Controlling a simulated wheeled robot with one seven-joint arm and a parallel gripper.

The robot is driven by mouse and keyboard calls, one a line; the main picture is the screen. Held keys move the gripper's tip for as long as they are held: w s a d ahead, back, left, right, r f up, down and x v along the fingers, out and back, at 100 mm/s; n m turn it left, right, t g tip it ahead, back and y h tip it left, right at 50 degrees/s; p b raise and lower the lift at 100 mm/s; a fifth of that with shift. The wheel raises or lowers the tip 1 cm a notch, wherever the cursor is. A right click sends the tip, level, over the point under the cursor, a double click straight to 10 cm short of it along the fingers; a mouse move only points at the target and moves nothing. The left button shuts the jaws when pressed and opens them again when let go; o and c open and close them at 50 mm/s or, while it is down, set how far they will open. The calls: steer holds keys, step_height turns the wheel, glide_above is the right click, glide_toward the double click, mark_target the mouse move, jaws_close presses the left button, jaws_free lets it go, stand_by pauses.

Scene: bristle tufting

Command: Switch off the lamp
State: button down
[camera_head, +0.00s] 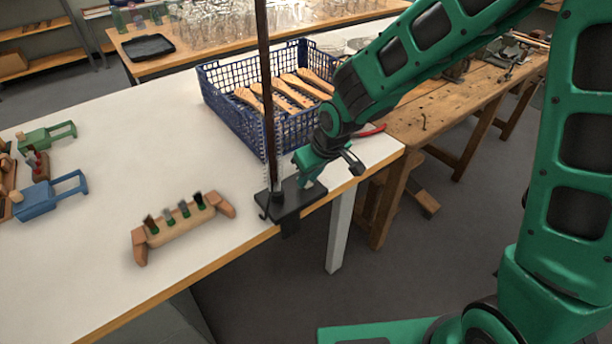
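A dark upright pole (265,90) rises from a black clamp base (291,203) at the front edge of the white table. It looks like the lamp's stand. Its top runs out of the picture, so no lamp head, bulb or switch can be made out. My gripper (329,172), green and black, is just right of the pole and above the clamp base. It points down towards the table's corner. Its fingers are small and partly hidden here, so I cannot tell whether they are open or touch anything.
A blue basket (225,107) with several wooden brush handles (290,92) stands behind the pole. A wooden holder with tufts (182,226) lies left of the clamp. A red-handled item (370,130) lies behind my gripper. The white table (110,130) is bare at middle left.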

mark_target(310, 186)
steer(key=shift+w+a+r+g+h, duration=0.1)
steer(key=shift+w+a+g+h, duration=0.1)
steer(key=shift+g+h, duration=0.3)
steer(key=shift+w+a+r+g+h, duration=0.1)
steer(key=shift+w+g+h, duration=0.15)
steer(key=shift+g, duration=0.35)
steer(key=c, duration=1.6)
jaws_free()
steer(key=shift+o, duration=0.2)
step_height(310, 186, up, 11)
steer(key=s, duration=0.1)
steer(key=shift+d+f, duration=0.2)
steer(key=shift+d, duration=0.25)
steer(key=shift+s, duration=0.1)
